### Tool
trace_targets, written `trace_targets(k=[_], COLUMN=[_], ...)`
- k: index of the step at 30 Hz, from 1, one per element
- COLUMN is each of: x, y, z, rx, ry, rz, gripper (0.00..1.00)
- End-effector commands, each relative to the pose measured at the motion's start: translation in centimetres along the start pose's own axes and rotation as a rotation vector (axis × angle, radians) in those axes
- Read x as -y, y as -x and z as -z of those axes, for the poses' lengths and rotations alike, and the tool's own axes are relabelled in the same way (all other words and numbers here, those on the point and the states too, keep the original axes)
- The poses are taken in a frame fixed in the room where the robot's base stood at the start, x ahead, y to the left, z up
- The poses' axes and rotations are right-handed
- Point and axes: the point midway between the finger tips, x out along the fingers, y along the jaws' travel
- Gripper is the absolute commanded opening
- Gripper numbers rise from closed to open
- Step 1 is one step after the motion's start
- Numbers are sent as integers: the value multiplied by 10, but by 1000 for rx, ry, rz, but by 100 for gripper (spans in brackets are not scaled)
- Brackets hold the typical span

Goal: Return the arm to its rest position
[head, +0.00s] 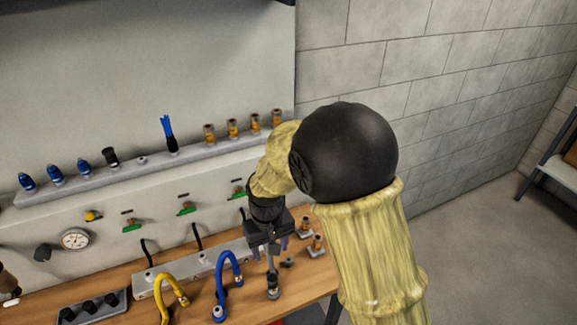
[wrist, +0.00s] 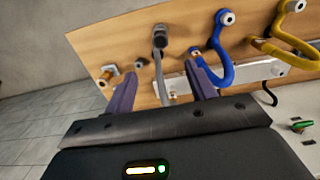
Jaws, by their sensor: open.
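My arm (head: 375,245), in a yellowish cover with a black round joint, reaches over the right part of the wooden workbench (head: 195,308). My gripper (head: 270,251) points down at the bench. In the wrist view my gripper (wrist: 164,66) shows two purple fingers spread apart, so it is open. A grey hose with a dark end fitting (head: 273,284) stands below the gripper; it shows in the wrist view (wrist: 159,62) in line with the gap between the fingers. I cannot tell how far below the fingertips it is. Nothing is gripped.
A blue hose (head: 220,275) and a yellow hose (head: 162,285) stand left of the gripper. Small brass fittings (head: 317,245) stand to its right. A ledge (head: 190,156) behind carries blue, black and brass pieces and a blue brush (head: 168,133). Floor (head: 470,250) lies open at the right.

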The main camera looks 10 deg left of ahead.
Motion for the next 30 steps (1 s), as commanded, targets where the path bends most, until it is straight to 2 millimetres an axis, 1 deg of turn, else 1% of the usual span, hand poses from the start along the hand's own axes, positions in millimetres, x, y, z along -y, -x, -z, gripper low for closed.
trace_targets(k=[2, 4, 5, 8, 11, 12, 14, 15, 17, 19, 21, 24, 27, 30], x=[-1, -6, -10, -33, -67, -82, -103, -115, -132, -150, -163, -175, -181, -182], y=[0, 2, 4, 12, 26, 31, 39, 43, 49, 55, 60, 64, 66, 66], z=[0, -2, -4, -14, -35, -46, -64, -77, -97, -122, -147, -175, -192, -196], rx=[0, -4, -7, -26, -58, -73, -96, -111, -133, -158, -182, -209, -224, -227], ry=[-1, -12, -21, -69, -146, -181, -234, -270, -323, -385, -443, -507, -542, -551], rz=[0, 0, 1, 2, 1, 0, -4, -8, -15, -25, -37, -54, -64, -67], gripper=[56, 56, 56, 56, 56, 56, 56, 56, 56, 56, 56, 56, 56, 56])
